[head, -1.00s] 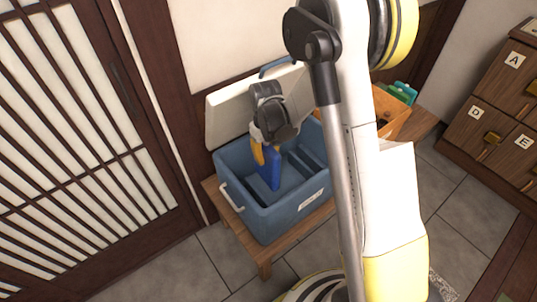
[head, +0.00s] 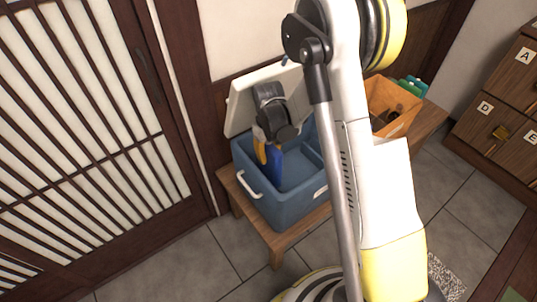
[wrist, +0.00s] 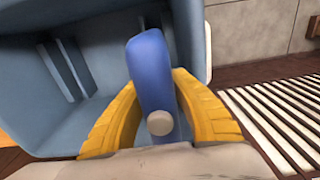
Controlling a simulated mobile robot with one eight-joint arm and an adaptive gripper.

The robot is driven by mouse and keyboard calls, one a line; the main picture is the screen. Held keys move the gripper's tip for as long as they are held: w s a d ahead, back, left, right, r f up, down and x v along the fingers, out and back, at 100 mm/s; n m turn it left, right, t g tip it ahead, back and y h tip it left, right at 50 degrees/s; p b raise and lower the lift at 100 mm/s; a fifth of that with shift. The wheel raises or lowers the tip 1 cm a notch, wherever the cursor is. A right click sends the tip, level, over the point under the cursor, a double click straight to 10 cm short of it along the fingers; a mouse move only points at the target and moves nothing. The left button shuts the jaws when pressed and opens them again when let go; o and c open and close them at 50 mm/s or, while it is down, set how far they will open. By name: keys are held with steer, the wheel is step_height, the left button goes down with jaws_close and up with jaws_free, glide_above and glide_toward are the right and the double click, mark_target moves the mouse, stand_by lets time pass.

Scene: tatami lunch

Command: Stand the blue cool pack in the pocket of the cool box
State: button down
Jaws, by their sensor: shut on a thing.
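The blue cool pack (head: 275,166) is upright in my gripper (head: 267,150), inside the left part of the open cool box (head: 287,210). In the wrist view, the yellow fingers (wrist: 145,112) are shut on both sides of the cool pack (wrist: 150,70), which has a pale round cap. The cool box (wrist: 40,115) shows its inside there, with upright ribs (wrist: 62,68) on one wall that may form the pocket. The pack is apart from those ribs in the picture. Its lower end is hard to judge. My arm hides the right side of the box in the head view.
The white lid (head: 245,105) stands open behind the box. The box sits on a wooden bench (head: 265,245), with an orange crate (head: 395,105) to its right. A sliding door (head: 80,130) is at the left. Lettered drawers (head: 500,110) are at the right.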

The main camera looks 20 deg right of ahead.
steer(key=shift+d+f+b, duration=0.15)
steer(key=shift+f+b, duration=1)
steer(key=shift+f, duration=2.9)
steer(key=shift+f, duration=0.8)
steer(key=shift+f, duration=1.15)
